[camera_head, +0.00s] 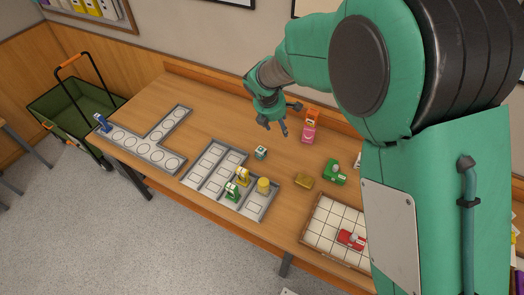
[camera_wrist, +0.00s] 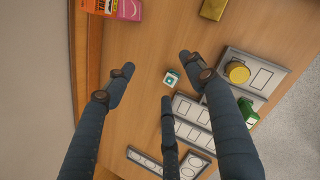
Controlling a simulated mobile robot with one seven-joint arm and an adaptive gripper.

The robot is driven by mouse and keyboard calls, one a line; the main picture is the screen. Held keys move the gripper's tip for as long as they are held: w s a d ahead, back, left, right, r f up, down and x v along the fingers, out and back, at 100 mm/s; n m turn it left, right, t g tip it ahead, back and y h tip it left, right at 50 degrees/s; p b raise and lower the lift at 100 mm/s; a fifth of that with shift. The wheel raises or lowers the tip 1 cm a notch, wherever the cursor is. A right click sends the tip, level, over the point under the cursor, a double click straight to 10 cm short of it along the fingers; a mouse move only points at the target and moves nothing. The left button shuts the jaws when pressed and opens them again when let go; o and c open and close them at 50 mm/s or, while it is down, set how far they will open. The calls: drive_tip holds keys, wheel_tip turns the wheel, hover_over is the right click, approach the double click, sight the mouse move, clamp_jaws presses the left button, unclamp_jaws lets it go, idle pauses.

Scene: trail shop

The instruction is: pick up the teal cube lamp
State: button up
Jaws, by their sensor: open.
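The teal cube lamp (camera_head: 261,153) is a small cube with teal and white faces. It stands on the wooden table, beside the back right corner of a grey slotted tray (camera_head: 207,165) and apart from it. In the wrist view the cube lamp (camera_wrist: 171,79) shows between my spread fingers, just past the tip of the lower finger. My gripper (camera_head: 276,118) is open and empty. It hangs above the table, up and to the right of the cube lamp in the head view; its fingers (camera_wrist: 157,68) touch nothing.
The tray holds a yellow cylinder (camera_head: 263,185) and yellow and green figures. A gold block (camera_head: 304,181), a green item (camera_head: 334,172) and pink and orange boxes (camera_head: 309,133) stand to the right. A tiled tray (camera_head: 322,222) holds a red item.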

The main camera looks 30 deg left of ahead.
drive_tip(key=s+a+f+n, duration=0.3)
drive_tip(key=a+f+n, duration=0.1)
drive_tip(key=a+f, duration=0.5)
drive_tip(key=shift+a+f+n, duration=0.4)
drive_tip(key=shift+a, duration=0.1)
drive_tip(key=shift+f, duration=0.1)
hover_over(260, 149)
drive_tip(key=s, duration=0.2)
wheel_tip(260, 149, down, 8)
drive_tip(key=shift+s+b, duration=0.15)
drive_tip(key=shift+b, duration=0.3)
drive_tip(key=shift+a, duration=0.1)
drive_tip(key=shift+b+x, duration=0.55)
drive_tip(key=shift+x, duration=1.95)
drive_tip(key=shift+c, duration=0.5)
